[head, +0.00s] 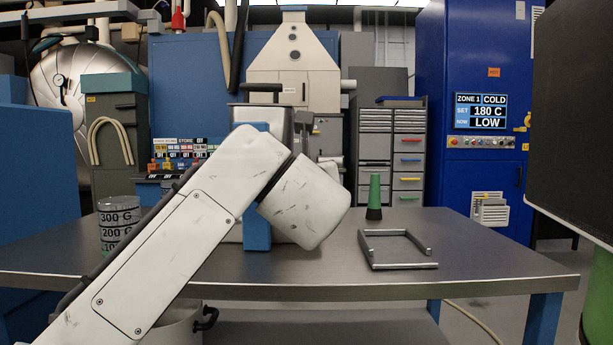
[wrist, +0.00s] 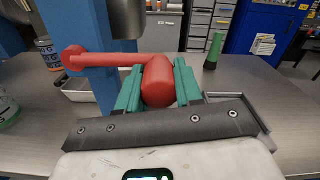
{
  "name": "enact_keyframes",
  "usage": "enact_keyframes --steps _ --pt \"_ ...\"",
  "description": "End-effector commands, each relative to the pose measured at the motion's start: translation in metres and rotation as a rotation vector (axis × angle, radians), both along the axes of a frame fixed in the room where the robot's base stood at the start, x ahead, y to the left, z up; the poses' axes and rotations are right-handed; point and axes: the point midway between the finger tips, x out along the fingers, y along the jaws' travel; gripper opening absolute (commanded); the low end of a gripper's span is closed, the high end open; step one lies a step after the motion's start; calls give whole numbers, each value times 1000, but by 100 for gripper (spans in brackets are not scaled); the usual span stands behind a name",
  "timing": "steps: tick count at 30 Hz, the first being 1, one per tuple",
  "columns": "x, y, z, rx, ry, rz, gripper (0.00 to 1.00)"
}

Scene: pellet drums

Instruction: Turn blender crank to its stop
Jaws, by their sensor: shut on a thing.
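The red blender crank (wrist: 112,60) shows in the wrist view, its arm running sideways from a round hub at the left to a thick grip. My gripper (wrist: 157,78) is shut on that grip, with one teal finger on each side. The blue post of the blender (wrist: 92,45) stands behind the crank arm. In the head view the blender (head: 257,235) stands on the table, mostly hidden behind my white arm. The crank and my gripper's fingers are hidden there. No stop on the crank can be made out.
A steel table (head: 480,255) carries a clear measuring container (head: 119,222) at left, a green cone (head: 375,192) and a grey metal frame (head: 366,250) at right. A blue oven cabinet (head: 470,180) stands behind. Table space right of the frame is clear.

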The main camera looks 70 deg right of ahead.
Motion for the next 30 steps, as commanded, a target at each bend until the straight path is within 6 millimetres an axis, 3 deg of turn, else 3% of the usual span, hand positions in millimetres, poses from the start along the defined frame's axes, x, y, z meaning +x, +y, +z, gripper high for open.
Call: enact_keyframes --steps 1,2,9,20,30 --pt "-2 -1 -7 15 5 -3 0" --pt "-2 -1 -7 14 6 -3 37" --pt "-1 -1 -5 10 5 -2 60" --pt "-2 7 -2 6 3 1 61" --pt "-22 63 -2 6 3 4 61"
